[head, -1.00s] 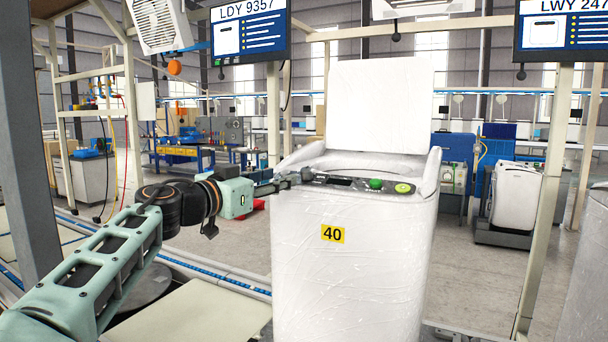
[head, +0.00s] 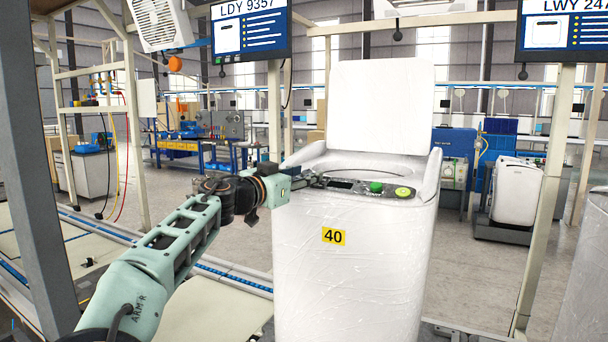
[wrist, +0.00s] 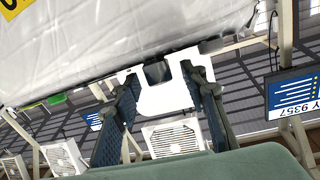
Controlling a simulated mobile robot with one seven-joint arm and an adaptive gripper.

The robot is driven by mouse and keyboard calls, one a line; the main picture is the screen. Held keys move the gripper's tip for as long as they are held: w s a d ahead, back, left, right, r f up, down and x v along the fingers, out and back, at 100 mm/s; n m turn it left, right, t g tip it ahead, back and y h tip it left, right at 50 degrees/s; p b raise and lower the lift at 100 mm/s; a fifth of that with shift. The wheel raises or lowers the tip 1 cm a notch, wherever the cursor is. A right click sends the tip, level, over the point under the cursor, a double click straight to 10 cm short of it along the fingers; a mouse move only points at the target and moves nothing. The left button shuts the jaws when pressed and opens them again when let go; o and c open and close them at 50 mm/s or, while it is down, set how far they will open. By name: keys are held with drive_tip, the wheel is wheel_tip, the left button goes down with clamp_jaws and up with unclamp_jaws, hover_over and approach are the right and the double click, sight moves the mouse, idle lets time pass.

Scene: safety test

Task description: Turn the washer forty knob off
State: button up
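The washer marked 40 (head: 350,265) is white, wrapped in clear film, with its lid raised. Its dark control panel (head: 345,185) runs along the front top edge, with a green knob or button (head: 376,187) and a yellow-green one (head: 403,192) toward the right. My gripper (head: 318,181) is at the left end of this panel. In the wrist view, my gripper's two fingers (wrist: 159,80) are apart, with a dark block-shaped part, likely a knob (wrist: 157,72), between their tips. Gaps show on both sides of it. The gripper covers this part in the head view.
A hanging screen reading LDY 9357 (head: 250,30) is above and left of the washer; another screen (head: 560,30) hangs at right. A pale post (head: 545,220) stands right of the washer. A dark grey post (head: 35,150) is at far left. Open floor lies behind.

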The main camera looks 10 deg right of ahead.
drive_tip(key=shift+c, duration=0.3)
clamp_jaws()
drive_tip(key=shift+s+d+f+n+b, duration=0.1)
drive_tip(key=shift+f+n+b, duration=0.15)
drive_tip(key=shift+b, duration=0.75)
